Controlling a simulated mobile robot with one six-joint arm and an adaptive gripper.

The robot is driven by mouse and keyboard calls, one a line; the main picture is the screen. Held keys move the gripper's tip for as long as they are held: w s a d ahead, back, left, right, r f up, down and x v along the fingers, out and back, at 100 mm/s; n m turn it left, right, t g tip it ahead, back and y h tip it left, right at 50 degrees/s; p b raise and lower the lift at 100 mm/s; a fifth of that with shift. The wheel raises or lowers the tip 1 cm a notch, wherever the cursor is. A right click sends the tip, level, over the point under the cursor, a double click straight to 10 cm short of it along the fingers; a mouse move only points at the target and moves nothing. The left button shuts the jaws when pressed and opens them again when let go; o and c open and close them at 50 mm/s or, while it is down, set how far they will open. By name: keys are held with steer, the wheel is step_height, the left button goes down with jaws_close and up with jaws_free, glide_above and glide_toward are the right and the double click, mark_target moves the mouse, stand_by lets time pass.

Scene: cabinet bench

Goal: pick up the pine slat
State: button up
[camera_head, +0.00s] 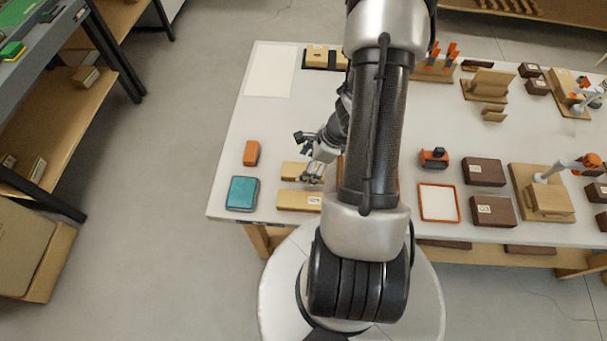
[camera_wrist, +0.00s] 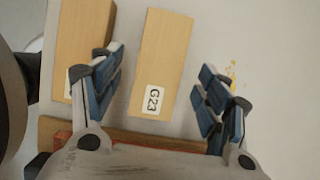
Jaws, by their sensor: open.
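Two light pine pieces lie side by side on the white bench. The farther pine slat (camera_head: 292,169) is partly hidden by my gripper in the head view. In the wrist view a pine slat with a G23 label (camera_wrist: 163,55) lies between my spread fingers, with bench showing on both sides of it. The other pine piece (camera_head: 296,200) lies nearer the front edge. It shows at the left in the wrist view (camera_wrist: 82,35), partly behind the left finger. My gripper (camera_wrist: 162,82) is open and empty above the slat. It also shows in the head view (camera_head: 314,174).
An orange block (camera_head: 251,153) and a teal box (camera_head: 242,193) lie left of the pine pieces. A brown strip (camera_wrist: 170,138) crosses near my gripper's base in the wrist view. An orange-rimmed tray (camera_head: 438,202) and dark boxes (camera_head: 484,172) stand right of my arm.

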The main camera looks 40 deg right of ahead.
steer(key=shift+b+x, duration=0.35)
steer(key=shift+x, duration=0.75)
steer(key=c, duration=1.2)
steer(key=shift+r, duration=0.1)
